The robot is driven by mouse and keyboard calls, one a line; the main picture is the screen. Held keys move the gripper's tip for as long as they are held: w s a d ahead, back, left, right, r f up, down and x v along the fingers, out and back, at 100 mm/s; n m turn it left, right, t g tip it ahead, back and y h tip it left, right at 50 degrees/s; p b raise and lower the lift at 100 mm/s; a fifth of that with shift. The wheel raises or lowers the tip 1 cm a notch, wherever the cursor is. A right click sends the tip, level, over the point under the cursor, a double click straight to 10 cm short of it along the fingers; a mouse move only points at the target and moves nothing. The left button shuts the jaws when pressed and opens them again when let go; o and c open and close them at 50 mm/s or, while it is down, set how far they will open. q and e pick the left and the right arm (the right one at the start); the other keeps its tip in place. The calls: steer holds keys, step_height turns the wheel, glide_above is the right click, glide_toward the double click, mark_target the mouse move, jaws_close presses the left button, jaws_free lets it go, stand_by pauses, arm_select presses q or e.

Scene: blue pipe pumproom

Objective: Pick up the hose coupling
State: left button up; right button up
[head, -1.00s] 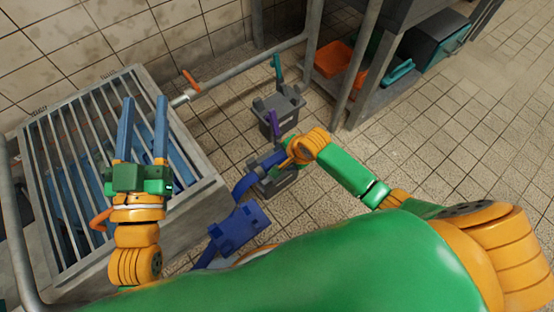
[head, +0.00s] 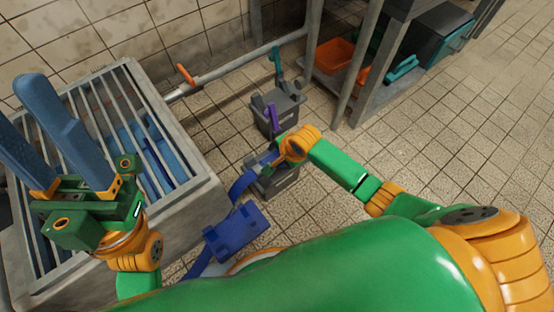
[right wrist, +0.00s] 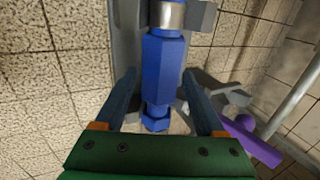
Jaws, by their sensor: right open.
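The blue hose coupling (right wrist: 168,65) stands between the two fingers of my right gripper (right wrist: 158,82) in the right wrist view. It is a hex-sided blue body with a metal band above, set against a grey holder. The right gripper is open, with a finger on each side and no clear contact. In the head view my orange right wrist (head: 297,143) is over the nearer grey stand (head: 281,185) and hides most of the gripper and coupling. My left gripper (head: 20,100) is open and empty at the far left, its blue fingers apart near the grated bench.
A second grey stand (head: 290,108) with a purple piece (head: 272,117) is just behind. A dark blue block (head: 236,229) lies nearer. The grated bench (head: 195,197) is at left, a pipe (head: 235,68) behind, shelving with an orange bin (head: 337,57) at back right. Right floor is clear.

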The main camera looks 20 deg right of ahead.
steer(key=shift+r, duration=0.1)
jaws_close()
